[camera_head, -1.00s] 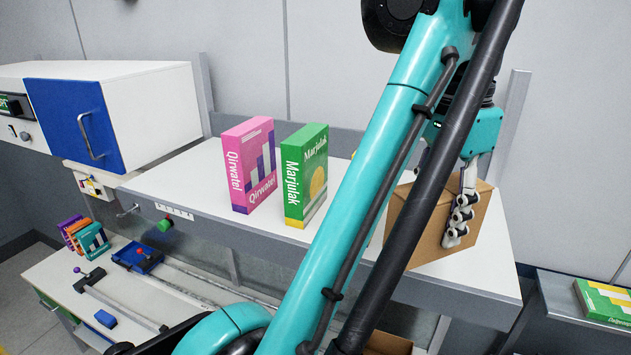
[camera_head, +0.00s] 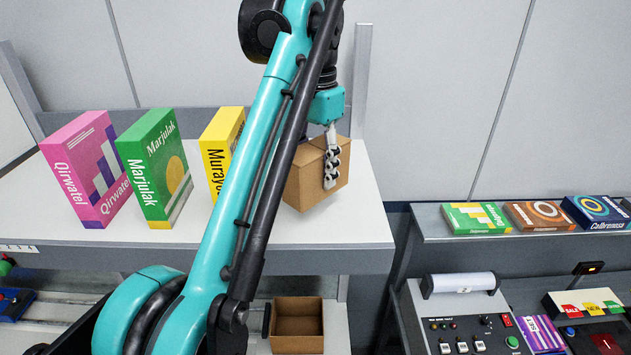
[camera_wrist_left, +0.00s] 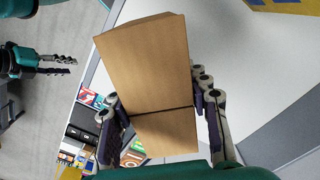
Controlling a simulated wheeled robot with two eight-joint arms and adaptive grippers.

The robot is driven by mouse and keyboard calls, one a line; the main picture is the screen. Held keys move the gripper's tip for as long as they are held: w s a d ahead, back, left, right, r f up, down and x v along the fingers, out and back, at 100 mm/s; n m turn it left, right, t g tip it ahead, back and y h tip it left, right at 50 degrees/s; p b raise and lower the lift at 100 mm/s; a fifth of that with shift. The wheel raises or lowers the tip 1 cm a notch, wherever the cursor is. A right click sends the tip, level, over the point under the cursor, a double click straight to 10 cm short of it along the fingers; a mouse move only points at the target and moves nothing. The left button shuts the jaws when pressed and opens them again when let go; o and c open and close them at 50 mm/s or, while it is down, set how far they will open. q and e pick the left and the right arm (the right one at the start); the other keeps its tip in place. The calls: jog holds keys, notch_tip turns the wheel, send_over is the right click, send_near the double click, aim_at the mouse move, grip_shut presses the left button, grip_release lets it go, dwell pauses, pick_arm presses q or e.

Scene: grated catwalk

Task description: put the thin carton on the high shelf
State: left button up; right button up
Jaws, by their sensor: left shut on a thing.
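My left gripper (camera_head: 331,176) is shut on a plain brown carton (camera_head: 306,182) at the right end of the high white shelf (camera_head: 280,230). In the left wrist view the carton (camera_wrist_left: 150,70) sits between the two fingers (camera_wrist_left: 160,120). I cannot tell whether its underside touches the shelf. My right gripper (camera_wrist_left: 55,65) shows at the left edge of the left wrist view, away from the carton; its opening is unclear. It is not in the head view.
Pink (camera_head: 88,172), green (camera_head: 154,168) and yellow (camera_head: 219,147) boxes stand upright on the shelf left of the carton, the yellow one partly behind my arm. An open brown box (camera_head: 297,335) is below. A lower side shelf (camera_head: 440,225) holds several flat boxes.

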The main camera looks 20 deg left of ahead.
pick_arm(q)
jog(key=shift+w+f, duration=0.15)
jog(key=shift+f, duration=2.1)
jog(key=shift+f, duration=0.1)
jog(key=o, duration=1.4)
